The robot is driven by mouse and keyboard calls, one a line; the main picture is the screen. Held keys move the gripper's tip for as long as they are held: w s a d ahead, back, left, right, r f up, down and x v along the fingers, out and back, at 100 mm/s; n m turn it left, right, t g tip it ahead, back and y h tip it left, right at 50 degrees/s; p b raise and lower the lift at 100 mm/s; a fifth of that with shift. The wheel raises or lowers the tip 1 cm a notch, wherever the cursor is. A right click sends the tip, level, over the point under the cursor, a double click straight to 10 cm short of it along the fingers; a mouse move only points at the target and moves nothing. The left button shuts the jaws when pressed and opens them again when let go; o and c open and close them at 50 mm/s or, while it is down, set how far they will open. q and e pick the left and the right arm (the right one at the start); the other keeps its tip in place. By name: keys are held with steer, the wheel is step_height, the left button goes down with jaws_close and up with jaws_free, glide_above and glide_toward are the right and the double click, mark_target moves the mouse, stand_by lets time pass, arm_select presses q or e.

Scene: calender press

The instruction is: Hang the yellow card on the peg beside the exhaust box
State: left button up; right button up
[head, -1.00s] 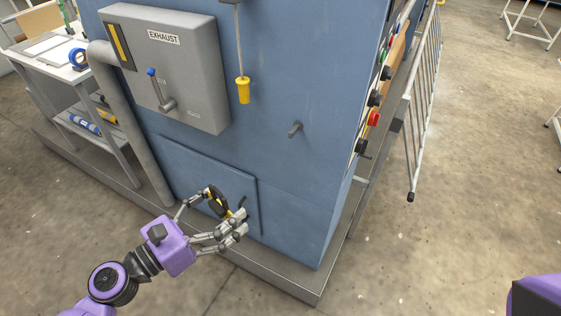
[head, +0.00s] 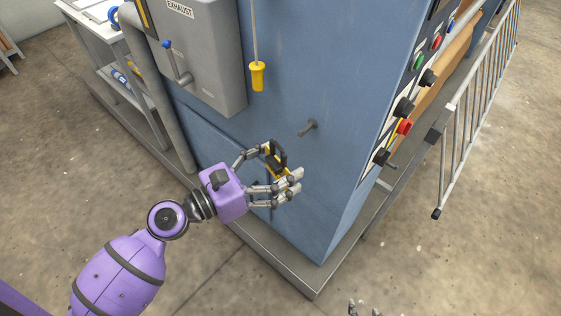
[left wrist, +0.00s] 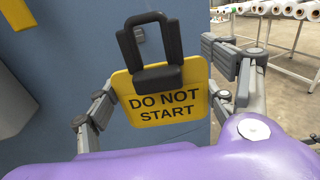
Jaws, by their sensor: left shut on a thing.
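The yellow card (left wrist: 190,122) reads "DO NOT START" and has a black loop at its top. It shows upright in the left wrist view, and small and mostly covered in the head view (head: 270,171). My left gripper (head: 283,166) is shut on the card, with fingers at both its sides. The grey peg (head: 309,127) sticks out of the blue press wall, up and right of the card in the head view. The grey exhaust box (head: 205,55) is on the same wall, left of the peg. Small grey tips, probably of my right gripper (head: 364,309), show at the bottom edge.
A yellow pull handle (head: 257,76) hangs on a cord between the exhaust box and the peg. A panel of knobs and buttons (head: 404,127) is around the corner to the right. A metal railing (head: 470,120) stands beyond it. A grey ledge (head: 285,273) runs along the press foot.

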mark_target(314, 141)
arm_select(q)
steer(key=shift+w+d, duration=0.15)
steer(key=shift+w, duration=0.05)
steer(key=shift+w+d, duration=0.25)
steer(key=shift+w, duration=0.15)
steer(key=shift+w+d+f, duration=0.15)
steer(key=shift+w+d, duration=0.7)
steer(key=shift+w, duration=0.3)
steer(key=shift+w+d+f, duration=0.1)
steer(key=shift+w+d, duration=0.75)
steer(key=shift+w, duration=0.25)
steer(key=shift+w+d+f, duration=0.2)
steer(key=shift+w+d, duration=0.2)
steer(key=shift+w, duration=0.15)
steer(key=shift+w+d+f, duration=0.1)
steer(key=shift+f, duration=0.1)
steer(key=shift+c, duration=0.4)
steer(key=shift+w+f, duration=0.1)
steer(key=shift+f, duration=0.05)
steer(key=c, duration=0.3)
steer(key=shift+w+d, duration=0.2)
steer(key=shift+d, duration=0.1)
steer(key=c, duration=0.3)
arm_select(e)
steer(key=shift+d+f, duration=0.1)
steer(key=shift+d, duration=0.25)
